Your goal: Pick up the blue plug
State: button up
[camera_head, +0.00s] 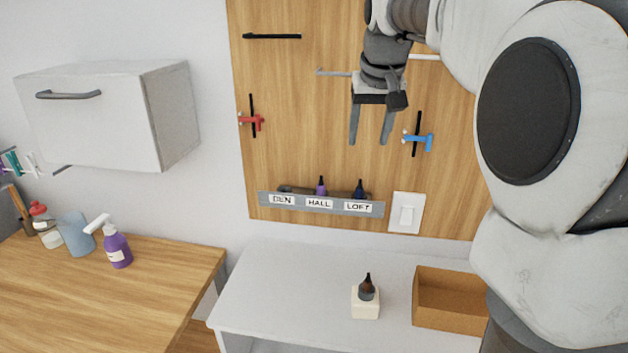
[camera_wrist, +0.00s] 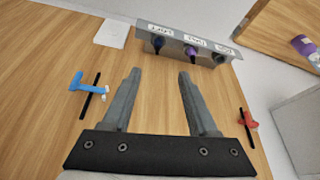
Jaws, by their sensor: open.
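The dark blue plug (camera_head: 360,189) sits at the LOFT label of the grey three-place holder (camera_head: 264,200) on the wooden wall board. It also shows in the wrist view (camera_wrist: 158,42), at the left end of the holder. A purple plug (camera_head: 321,186) is at the HALL label; it shows in the wrist view (camera_wrist: 191,51) too. The DEN place holds no coloured plug that I can make out. My gripper (camera_head: 369,142) is open and empty, pointing down above the holder. In the wrist view its fingertips (camera_wrist: 160,73) are apart, short of the holder.
A blue-handled fitting (camera_head: 420,139) and a red one (camera_head: 251,121) are on the board. A white switch (camera_head: 406,214) is right of the holder. Below, a dark brown plug-like piece (camera_head: 367,289) stands on a cream block (camera_head: 365,308), beside an open brown box (camera_head: 447,305).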

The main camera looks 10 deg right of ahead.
send_over(360, 187)
jog(key=s, duration=0.2)
notch_tip(360, 187, down, 11)
jog(key=shift+a+x, duration=0.2)
jog(key=shift+x, duration=2.25)
grip_shut()
